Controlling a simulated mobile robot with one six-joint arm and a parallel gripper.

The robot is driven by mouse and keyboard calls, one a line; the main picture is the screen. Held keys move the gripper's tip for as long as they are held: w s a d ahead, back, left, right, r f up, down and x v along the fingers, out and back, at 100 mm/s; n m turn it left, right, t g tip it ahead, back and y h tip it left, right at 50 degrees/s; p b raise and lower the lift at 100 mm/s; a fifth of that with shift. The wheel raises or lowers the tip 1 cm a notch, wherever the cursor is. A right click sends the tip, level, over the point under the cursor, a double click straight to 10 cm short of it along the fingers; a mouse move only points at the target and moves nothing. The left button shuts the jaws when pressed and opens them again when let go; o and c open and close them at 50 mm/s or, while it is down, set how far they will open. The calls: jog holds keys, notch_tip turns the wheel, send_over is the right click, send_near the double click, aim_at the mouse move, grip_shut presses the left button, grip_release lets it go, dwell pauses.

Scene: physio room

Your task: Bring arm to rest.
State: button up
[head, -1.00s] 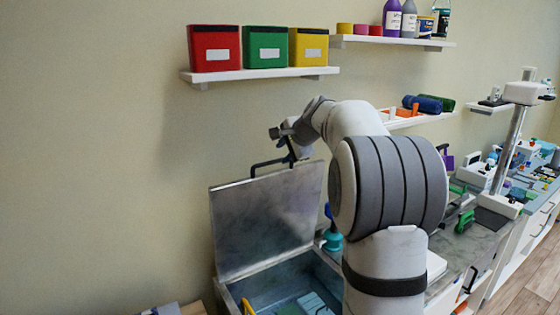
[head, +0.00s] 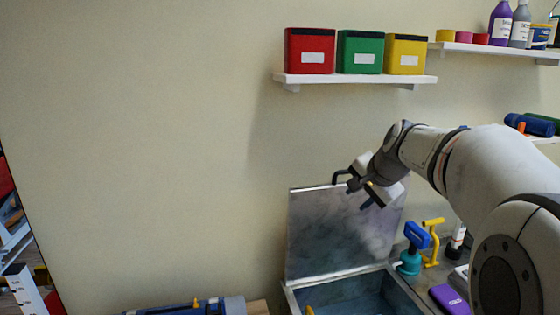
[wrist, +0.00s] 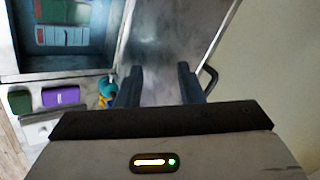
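My gripper (head: 359,195) is in front of the upper part of a raised grey metal lid (head: 335,235). In the wrist view my gripper (wrist: 159,80) has its two dark fingers apart, with nothing between them but the lid's surface behind. The lid's dark handle (wrist: 208,80) shows just right of the fingers, outside them; in the head view the handle (head: 340,177) is at the lid's top edge, close to my gripper. I cannot tell whether they touch. My arm reaches in from the right.
The lid stands open over a blue-lined bin (head: 360,308). A teal and blue pump-like item (head: 411,258), a yellow clamp (head: 433,240) and a purple block (head: 449,298) are right of it. A shelf (head: 350,79) with red, green and yellow boxes is above. Bare wall lies left.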

jog(key=s+a+f+n+g+b, duration=0.1)
jog(key=s+f+n, duration=0.2)
jog(key=s+f, duration=0.3)
jog(key=s+a+f+n+g+h+b, duration=0.1)
jog(key=s+f+n, duration=0.3)
jog(key=s, duration=0.8)
jog(key=s+a+f+n+g+h+b, duration=0.1)
jog(key=s+a+f+n+g, duration=0.1)
jog(key=s+f, duration=0.5)
jog(key=s+a+n, duration=0.1)
jog(key=s, duration=0.2)
jog(key=shift+f+n, duration=0.3)
jog(key=shift+f, duration=0.05)
